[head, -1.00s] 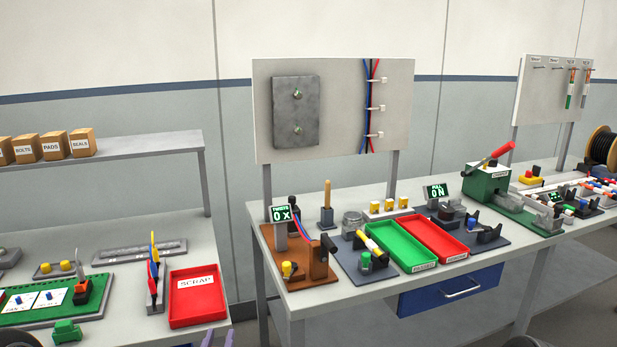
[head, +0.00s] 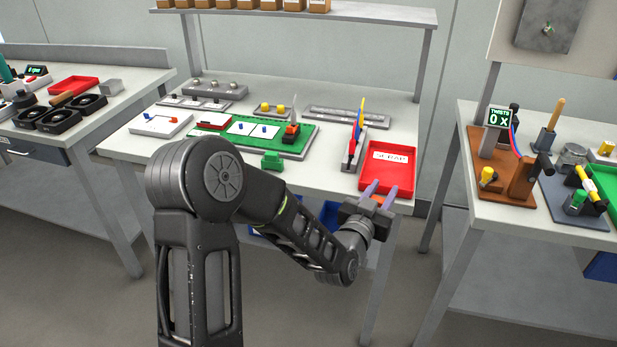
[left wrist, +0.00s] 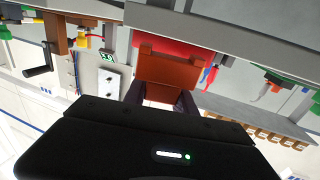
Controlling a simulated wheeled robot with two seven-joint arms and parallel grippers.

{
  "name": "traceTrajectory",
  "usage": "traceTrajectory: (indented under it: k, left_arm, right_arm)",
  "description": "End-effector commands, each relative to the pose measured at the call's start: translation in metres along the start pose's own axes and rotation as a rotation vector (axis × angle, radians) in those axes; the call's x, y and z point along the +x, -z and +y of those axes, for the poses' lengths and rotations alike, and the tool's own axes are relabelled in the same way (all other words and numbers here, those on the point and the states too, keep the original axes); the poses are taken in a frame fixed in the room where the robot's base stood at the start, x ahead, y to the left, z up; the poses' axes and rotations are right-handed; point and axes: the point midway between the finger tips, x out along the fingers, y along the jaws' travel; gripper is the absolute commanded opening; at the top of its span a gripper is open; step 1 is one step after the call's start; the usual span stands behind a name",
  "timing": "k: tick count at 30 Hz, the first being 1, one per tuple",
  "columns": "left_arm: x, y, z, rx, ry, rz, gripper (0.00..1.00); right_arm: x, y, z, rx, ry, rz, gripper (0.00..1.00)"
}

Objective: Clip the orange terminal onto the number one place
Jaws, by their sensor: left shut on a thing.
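My left gripper (head: 379,190) is at the front edge of the middle bench, just in front of the red scrap tray. Its fingers are shut on the orange terminal (head: 377,199), of which only a little shows between them in the head view. In the left wrist view the orange terminal (left wrist: 170,75) is large, a blocky piece between the dark fingers (left wrist: 162,100). My right gripper is not in view. I cannot make out a place marked number one.
The red scrap tray (head: 400,172) lies at the bench's right front, with upright coloured pieces (head: 356,135) left of it. A green board (head: 262,147) and a small green block (head: 272,160) lie further left. Another bench with a brown fixture (head: 495,185) stands at right.

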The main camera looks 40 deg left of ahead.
Motion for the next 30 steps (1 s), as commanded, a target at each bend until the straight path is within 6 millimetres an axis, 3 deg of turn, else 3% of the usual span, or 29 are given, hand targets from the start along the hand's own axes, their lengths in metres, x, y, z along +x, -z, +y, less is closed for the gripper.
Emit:
traceTrajectory:
  k: [1, 9, 12, 15, 19, 24, 30]
  left_arm:
    - [0.01, 0.005, -0.022, 0.003, 0.036, 0.014, 0.0]
    - [0.05, 0.072, -0.154, 0.001, 0.202, 0.013, 0.0]
    - [0.053, 0.094, -0.194, 0.0, 0.244, 0.01, 0.0]
    - [0.055, 0.108, -0.221, 0.0, 0.27, 0.004, 0.0]
    - [0.059, 0.109, -0.242, 0.001, 0.279, -0.002, 0.0]
    - [0.061, 0.095, -0.239, 0.0, 0.263, -0.001, 0.0]
    - [0.061, 0.095, -0.238, 0.0, 0.262, 0.0, 0.0]
  right_arm:
    - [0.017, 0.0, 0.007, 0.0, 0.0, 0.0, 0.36]
    - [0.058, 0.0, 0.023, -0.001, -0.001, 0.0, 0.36]
    - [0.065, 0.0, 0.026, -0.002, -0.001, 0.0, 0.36]
    - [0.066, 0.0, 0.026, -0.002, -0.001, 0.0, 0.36]
    - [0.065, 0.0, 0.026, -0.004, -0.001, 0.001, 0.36]
    - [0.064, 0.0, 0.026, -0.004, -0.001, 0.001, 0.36]
    - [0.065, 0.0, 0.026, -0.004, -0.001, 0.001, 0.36]
